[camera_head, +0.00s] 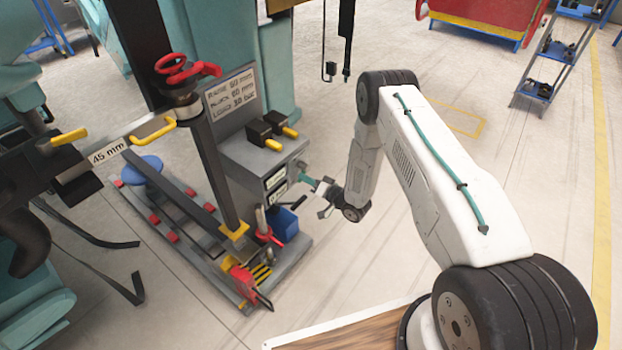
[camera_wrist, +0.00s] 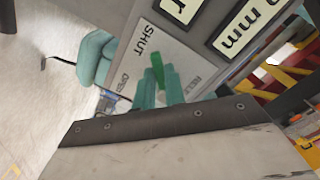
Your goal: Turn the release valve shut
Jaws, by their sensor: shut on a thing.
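The release valve is a green lever (camera_wrist: 167,74) on a grey plate (camera_wrist: 178,48) marked SHUT, OPEN and RELEASE in the wrist view. My gripper (camera_wrist: 162,88) has its teal fingers closed around the lever. The lever's free end shows beyond the fingertips, near the SHUT lettering; its pivot is hidden. OPEN is to the left of the fingers and RELEASE to the right. In the head view, my gripper (camera_head: 309,182) reaches the right-hand face of the grey cabinet (camera_head: 240,152); the valve is too small to make out there.
Black boxes with yellow handles (camera_head: 272,130) sit on the cabinet. A red handwheel (camera_head: 180,68) tops the post on the left. A blue bin (camera_head: 284,222) and red tool parts (camera_head: 243,279) stand on the base below. Pale floor is clear to the right of the cabinet.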

